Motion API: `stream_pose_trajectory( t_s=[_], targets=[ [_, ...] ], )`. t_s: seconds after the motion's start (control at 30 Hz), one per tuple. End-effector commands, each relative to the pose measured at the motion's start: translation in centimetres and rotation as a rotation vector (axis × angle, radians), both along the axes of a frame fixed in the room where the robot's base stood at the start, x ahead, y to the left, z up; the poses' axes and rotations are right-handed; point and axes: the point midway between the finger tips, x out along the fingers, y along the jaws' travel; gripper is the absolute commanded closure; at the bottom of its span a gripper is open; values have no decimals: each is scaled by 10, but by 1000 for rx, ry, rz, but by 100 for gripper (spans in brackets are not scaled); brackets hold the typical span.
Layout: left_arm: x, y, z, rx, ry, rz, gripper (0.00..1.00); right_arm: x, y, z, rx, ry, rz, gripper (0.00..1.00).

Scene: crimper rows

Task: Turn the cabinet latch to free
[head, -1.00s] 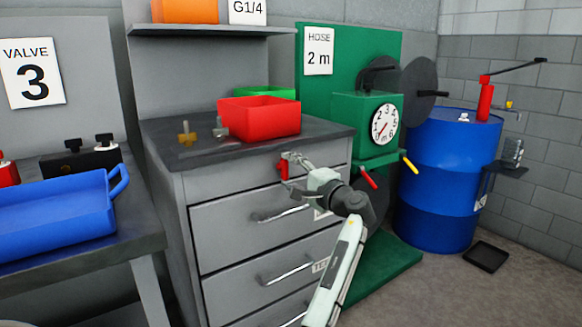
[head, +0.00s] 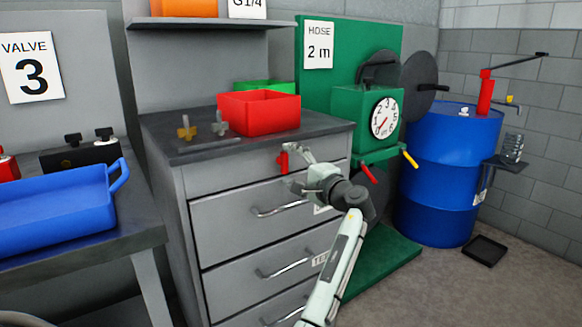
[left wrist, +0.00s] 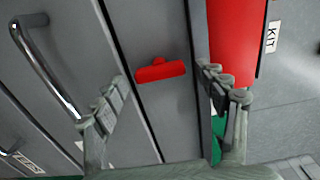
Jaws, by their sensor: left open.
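The red cabinet latch (head: 283,160) is on the grey cabinet's (head: 240,182) top front panel, above the upper handle. Its bar stands upright in the head view. In the left wrist view the latch (left wrist: 160,70) is a short red bar lying across the picture, ahead of and between my fingers. My left gripper (head: 297,170) is open just in front of the latch; the left wrist view shows its fingers (left wrist: 168,95) spread with nothing between their tips. I see no clear contact with the latch. My right gripper is not in view.
Drawer handles (head: 280,208) stick out below the latch. A red bin (head: 259,112) and two small fittings, one brass (head: 186,130), stand on the cabinet top. A green hose stand (head: 366,122) and a blue drum (head: 449,170) are to the right. A blue tray (head: 50,212) is at left.

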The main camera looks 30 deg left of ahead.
Motion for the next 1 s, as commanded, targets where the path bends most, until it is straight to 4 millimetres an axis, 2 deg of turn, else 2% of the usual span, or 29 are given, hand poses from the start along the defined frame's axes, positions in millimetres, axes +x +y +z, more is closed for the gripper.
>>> stream_pose_trajectory(
  t_s=[0.17, 0.6, 0.8, 1.0],
  targets=[
    [-5, -14, 0, 0, -1, -2, 28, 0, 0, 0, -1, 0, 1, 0],
    [-39, -94, -1, -1, 0, -1, 28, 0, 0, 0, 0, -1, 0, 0],
    [-45, -109, 0, 0, 1, 0, 28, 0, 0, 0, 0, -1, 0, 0],
    [-46, -111, 0, 0, 1, 1, 28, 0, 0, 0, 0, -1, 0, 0]
  ],
)
